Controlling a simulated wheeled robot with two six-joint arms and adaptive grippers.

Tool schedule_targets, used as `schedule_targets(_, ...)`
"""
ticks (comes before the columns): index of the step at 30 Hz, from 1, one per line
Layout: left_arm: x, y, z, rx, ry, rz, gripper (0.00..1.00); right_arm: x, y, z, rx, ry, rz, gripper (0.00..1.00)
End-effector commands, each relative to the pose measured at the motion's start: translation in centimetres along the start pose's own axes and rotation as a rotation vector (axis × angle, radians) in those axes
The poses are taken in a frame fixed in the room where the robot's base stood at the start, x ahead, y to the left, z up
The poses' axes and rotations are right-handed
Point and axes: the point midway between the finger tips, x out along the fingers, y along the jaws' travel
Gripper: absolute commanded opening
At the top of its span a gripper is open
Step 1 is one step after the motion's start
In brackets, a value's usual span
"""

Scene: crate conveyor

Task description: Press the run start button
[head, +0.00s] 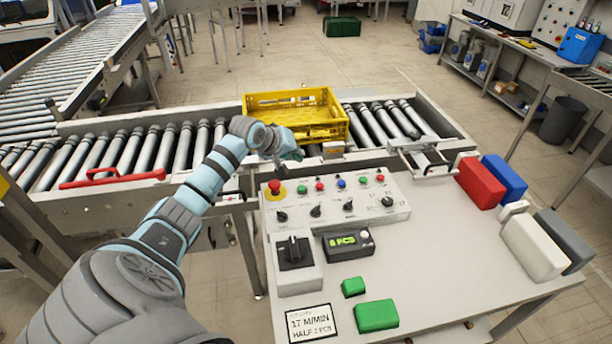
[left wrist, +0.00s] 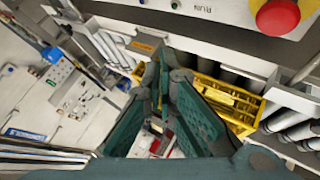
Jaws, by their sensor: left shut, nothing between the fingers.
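The control panel (head: 330,208) is a light box on the table, with a row of small coloured buttons and several black knobs. A green button (head: 302,189) sits beside a red mushroom button (head: 274,187) on a yellow base. Another green button (head: 362,180) is further right; I cannot read in the head view which is run start. My left gripper (head: 292,160) is shut and empty, just beyond the panel's back edge, apart from the buttons. In the left wrist view, the red mushroom (left wrist: 277,14) and a "RUN" label (left wrist: 200,9) show at the top. My right gripper is not in view.
A yellow crate (head: 330,120) stands on the roller conveyor behind the panel. A black selector box (head: 294,252), a display reading 8 PCS (head: 349,243), green blocks (head: 377,315) and a sign (head: 310,323) lie in front. Coloured blocks (head: 480,183) stand at right. The table's middle is clear.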

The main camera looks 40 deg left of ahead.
Motion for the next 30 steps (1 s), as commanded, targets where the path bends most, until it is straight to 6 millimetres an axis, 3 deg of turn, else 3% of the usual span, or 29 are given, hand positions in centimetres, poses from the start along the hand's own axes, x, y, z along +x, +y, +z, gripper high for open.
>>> schedule_targets(6, 1.7, -0.5, 1.0, 0.0, -0.007, -0.002, 0.0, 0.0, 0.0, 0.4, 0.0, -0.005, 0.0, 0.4)
schedule_targets(11, 3.5, -1.4, 2.3, 0.002, -0.009, 0.002, 0.0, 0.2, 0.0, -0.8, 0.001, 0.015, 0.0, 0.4)
schedule_targets(16, 5.4, -2.9, 3.6, 0.004, -0.006, 0.001, 0.0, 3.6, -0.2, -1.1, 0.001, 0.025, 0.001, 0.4)
schedule_targets(30, 6.7, -3.9, 4.6, 0.004, -0.006, 0.002, 0.0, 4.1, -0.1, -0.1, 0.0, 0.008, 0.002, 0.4)
